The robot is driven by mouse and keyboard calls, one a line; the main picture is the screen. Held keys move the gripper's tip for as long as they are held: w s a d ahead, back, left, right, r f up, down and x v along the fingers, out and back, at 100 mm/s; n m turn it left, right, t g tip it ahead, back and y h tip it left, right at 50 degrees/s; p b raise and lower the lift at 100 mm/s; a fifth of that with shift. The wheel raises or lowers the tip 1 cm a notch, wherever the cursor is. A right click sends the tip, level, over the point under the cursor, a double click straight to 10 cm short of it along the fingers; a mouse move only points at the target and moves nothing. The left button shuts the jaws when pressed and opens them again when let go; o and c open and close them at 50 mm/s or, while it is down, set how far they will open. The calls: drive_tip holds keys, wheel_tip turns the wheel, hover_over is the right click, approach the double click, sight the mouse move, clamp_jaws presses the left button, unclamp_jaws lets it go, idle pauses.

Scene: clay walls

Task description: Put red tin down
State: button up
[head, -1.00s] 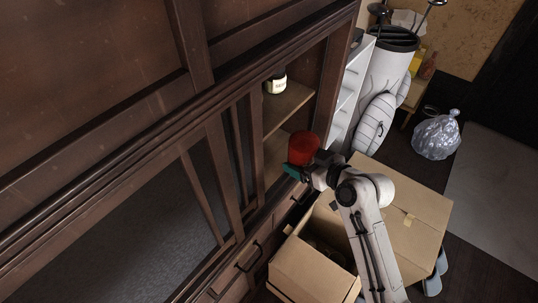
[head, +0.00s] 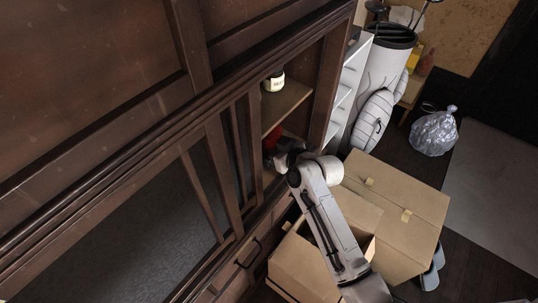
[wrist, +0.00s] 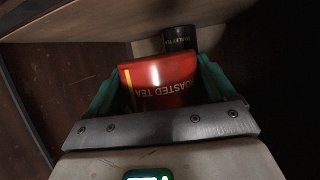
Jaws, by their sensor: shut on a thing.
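The red tin (wrist: 160,82), lettered "ROASTED TEA", is held between the green fingers of my gripper (wrist: 158,85) in the wrist view. In the head view a small part of the red tin (head: 272,137) shows inside the lower compartment of the dark wooden cabinet (head: 322,90), below a shelf. My arm and the cabinet front hide most of it there. My gripper is shut on the tin. Whether the tin's base touches the compartment floor cannot be told.
A dark tin (wrist: 178,38) stands behind the red tin. A pale jar (head: 274,82) stands on the shelf (head: 284,104) above. A white golf bag (head: 388,70) and a silver bag (head: 434,130) are at the right.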

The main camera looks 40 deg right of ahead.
wheel_tip(320, 180, down, 3)
drive_tip(key=shift+f, duration=0.1)
drive_tip(key=shift+w+f, duration=0.2)
drive_tip(key=shift+f, duration=0.2)
drive_tip(key=shift+f, duration=0.15)
drive_tip(key=o, duration=0.9)
drive_tip(key=shift+o, duration=0.2)
